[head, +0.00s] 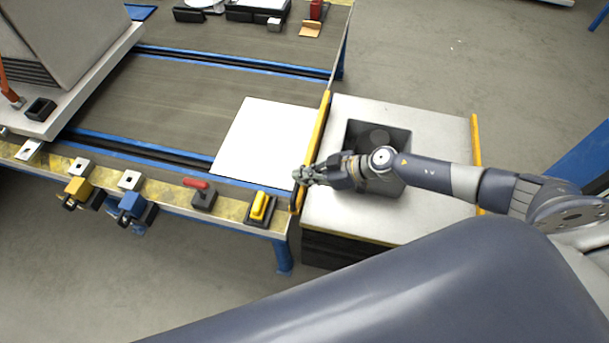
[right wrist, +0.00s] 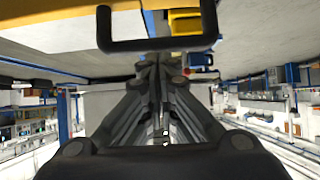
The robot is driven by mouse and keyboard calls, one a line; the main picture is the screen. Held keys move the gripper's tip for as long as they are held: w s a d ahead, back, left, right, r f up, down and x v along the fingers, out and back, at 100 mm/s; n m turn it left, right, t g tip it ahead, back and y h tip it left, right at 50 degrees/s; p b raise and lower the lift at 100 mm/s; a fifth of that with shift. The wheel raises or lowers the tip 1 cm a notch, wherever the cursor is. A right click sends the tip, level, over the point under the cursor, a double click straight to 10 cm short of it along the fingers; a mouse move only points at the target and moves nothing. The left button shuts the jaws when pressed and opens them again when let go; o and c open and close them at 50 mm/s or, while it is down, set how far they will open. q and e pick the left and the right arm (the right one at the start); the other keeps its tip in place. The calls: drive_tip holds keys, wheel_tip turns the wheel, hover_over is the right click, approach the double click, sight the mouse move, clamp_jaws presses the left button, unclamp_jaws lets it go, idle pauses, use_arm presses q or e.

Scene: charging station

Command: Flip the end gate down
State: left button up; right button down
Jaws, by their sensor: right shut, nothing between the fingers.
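The end gate (head: 317,140) is a yellow strip along the right end of the conveyor table, seemingly standing up. In the right wrist view the yellow gate (right wrist: 50,25) carries a black U-shaped handle (right wrist: 160,45). My right gripper (head: 301,176) is at the near part of the gate, reaching in from the right across the grey side table. In the wrist view its shut, empty fingers (right wrist: 162,60) point toward the handle. I cannot tell whether they touch it. The gripper partly covers the gate in the head view. My left gripper is not in view.
The grey side table (head: 440,125) with a dark square recess (head: 355,135) lies under my right arm. A white sheet (head: 262,135) lies on the conveyor. Yellow (head: 259,207) and red (head: 197,185) controls line the front edge. A large grey unit (head: 70,40) stands left.

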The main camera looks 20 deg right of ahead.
sight(302, 192)
wheel_tip(302, 192, down, 9)
drive_tip(key=b, duration=0.4)
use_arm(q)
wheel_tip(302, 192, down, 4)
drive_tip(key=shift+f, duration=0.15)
use_arm(e)
drive_tip(key=shift+r, duration=0.2)
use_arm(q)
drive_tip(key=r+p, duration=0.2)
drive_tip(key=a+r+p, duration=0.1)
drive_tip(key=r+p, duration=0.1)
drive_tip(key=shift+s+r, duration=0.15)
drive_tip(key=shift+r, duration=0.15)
use_arm(e)
drive_tip(key=w+a+r+v, duration=0.1)
drive_tip(key=r+v, duration=0.1)
drive_tip(key=v, duration=1)
drive_tip(key=shift+s+d+r, duration=0.25)
